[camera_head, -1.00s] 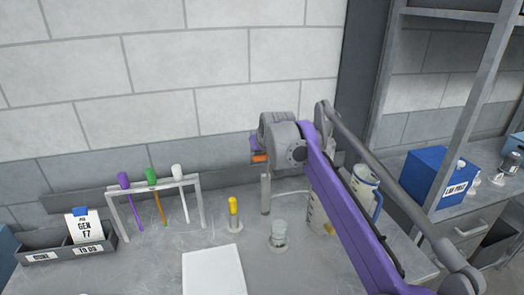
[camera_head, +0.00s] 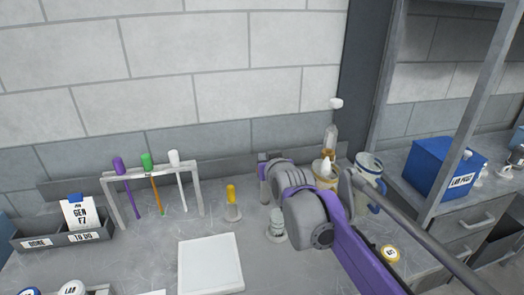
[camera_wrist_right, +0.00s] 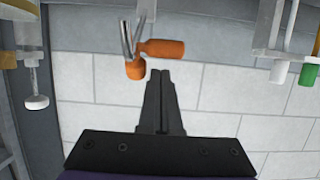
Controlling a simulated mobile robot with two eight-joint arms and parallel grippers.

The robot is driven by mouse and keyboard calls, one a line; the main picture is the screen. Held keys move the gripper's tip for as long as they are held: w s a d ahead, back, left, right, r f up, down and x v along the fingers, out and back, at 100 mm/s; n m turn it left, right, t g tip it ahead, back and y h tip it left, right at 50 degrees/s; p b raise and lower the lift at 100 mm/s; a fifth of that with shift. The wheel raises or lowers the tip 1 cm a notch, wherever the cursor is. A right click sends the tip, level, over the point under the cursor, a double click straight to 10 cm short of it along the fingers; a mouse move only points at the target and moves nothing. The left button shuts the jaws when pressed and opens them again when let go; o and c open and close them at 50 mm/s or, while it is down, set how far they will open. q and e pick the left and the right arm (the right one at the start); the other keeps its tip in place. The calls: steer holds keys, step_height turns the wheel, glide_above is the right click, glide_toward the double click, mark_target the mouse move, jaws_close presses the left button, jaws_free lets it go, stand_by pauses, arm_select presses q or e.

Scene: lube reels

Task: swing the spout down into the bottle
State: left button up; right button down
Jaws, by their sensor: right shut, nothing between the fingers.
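My right gripper (camera_wrist_right: 160,76) is shut and empty in the right wrist view. Its tips are just short of an orange grip (camera_wrist_right: 163,48) and a rounded orange end (camera_wrist_right: 135,69) beside a shiny metal tube (camera_wrist_right: 127,38), which look like the spout's parts. I cannot tell whether they touch. In the head view the spout is hidden behind my right arm, and the gripper (camera_head: 263,158) shows only as a small dark part. A clear bottle (camera_head: 277,226) stands upright on the bench, left of my arm. My left gripper is not in view.
A measuring jug (camera_head: 322,178), a white-knobbed pump (camera_head: 331,135) and a blue-handled jug (camera_head: 368,184) stand close behind my right arm. A yellow-topped fitting (camera_head: 231,200), a tool rack (camera_head: 195,185) and a white tray (camera_head: 210,265) are to the left. A blue box (camera_head: 440,168) stands right.

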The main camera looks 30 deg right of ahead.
arm_select(q)
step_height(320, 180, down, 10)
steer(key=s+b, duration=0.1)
steer(key=b, duration=0.8)
steer(key=shift+b, duration=0.3)
arm_select(e)
steer(key=s+a+f+t+h, duration=0.1)
steer(key=s+f+t, duration=0.3)
steer(key=f+t, duration=0.4)
steer(key=shift+s+f+t+h, duration=0.15)
steer(key=shift+f+t+h, duration=0.15)
steer(key=shift+f+h, duration=0.4)
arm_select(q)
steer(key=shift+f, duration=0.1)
arm_select(e)
steer(key=shift+a, duration=0.1)
step_height(320, 180, up, 4)
steer(key=p, duration=0.4)
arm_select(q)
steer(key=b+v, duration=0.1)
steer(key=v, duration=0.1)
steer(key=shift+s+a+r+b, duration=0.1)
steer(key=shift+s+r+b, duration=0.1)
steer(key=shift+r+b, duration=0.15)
arm_select(e)
steer(key=v, duration=1)
steer(key=shift+s+f, duration=0.25)
steer(key=shift+f, duration=0.25)
